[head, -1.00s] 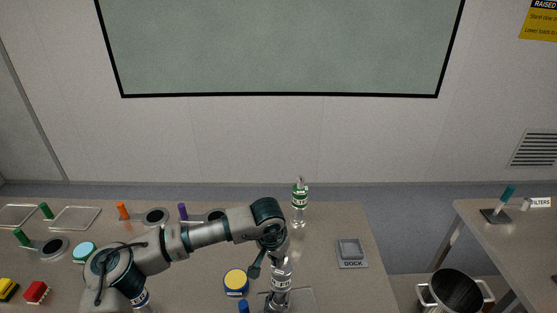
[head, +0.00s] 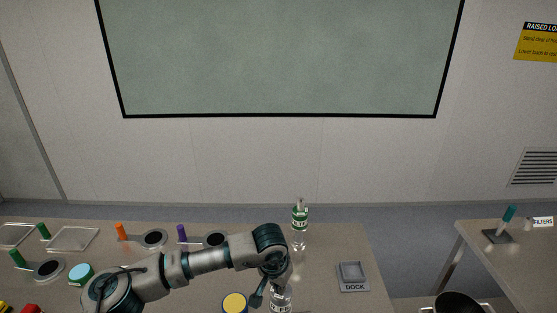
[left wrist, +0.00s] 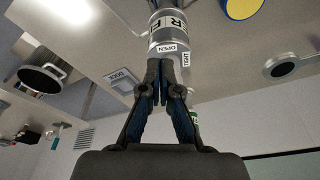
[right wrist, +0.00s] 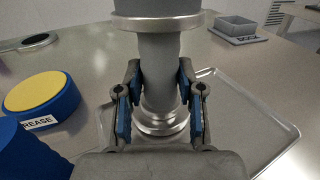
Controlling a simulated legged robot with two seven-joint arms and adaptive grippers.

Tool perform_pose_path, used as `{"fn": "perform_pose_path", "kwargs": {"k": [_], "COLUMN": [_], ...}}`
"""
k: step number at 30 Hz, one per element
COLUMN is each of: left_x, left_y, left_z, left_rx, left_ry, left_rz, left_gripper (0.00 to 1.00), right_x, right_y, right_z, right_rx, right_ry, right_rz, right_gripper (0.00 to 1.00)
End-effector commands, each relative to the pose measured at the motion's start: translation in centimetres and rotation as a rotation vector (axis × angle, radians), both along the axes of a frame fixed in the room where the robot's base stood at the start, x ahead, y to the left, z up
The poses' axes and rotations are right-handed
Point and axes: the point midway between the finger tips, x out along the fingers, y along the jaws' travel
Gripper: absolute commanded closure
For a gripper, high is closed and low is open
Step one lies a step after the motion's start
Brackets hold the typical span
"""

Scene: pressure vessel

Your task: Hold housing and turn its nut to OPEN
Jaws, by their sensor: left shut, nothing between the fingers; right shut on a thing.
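The housing is a clear-and-grey cylinder (head: 281,298) with a black-lettered white label, low in the head view. In the left wrist view the housing (left wrist: 173,22) carries small OPEN and TIGHT tags at its end. My left gripper (left wrist: 161,68) is shut and empty, its fingertips close to that tagged end; I cannot tell if they touch. The nut cannot be made out there, behind the fingers. In the right wrist view my right gripper (right wrist: 160,105) is shut on the housing's grey lower stem (right wrist: 159,75), above its round foot. The right gripper is out of the head view.
A shallow metal tray (right wrist: 250,135) lies around the foot. A blue grease tin with a yellow lid (right wrist: 40,100) stands close at left. A green-banded bottle (head: 300,220) stands behind the housing, and a DOCK block (head: 353,276) is to its right. Bench between them is clear.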

Motion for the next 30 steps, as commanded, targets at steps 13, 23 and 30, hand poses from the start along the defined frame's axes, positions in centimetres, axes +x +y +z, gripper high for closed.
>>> {"fn": "perform_pose_path", "kwargs": {"k": [13,23,30], "left_x": [0.3,0.4,0.4], "left_y": [-0.1,0.0,-0.1], "left_z": [4.8,5.9,5.9], "left_rx": [0.001,0.002,0.002], "left_ry": [-0.001,0.001,0.001], "left_rz": [0.002,0.001,0.002], "left_gripper": [1.00,1.00,1.00], "right_x": [-0.1,0.0,0.0], "right_y": [-0.1,-0.2,-0.2], "right_z": [-0.5,-0.5,-0.5], "right_rx": [0.003,0.003,0.003], "right_ry": [0.010,0.010,0.009], "right_rz": [-0.003,-0.004,-0.005], "right_gripper": [1.00,1.00,0.33]}}
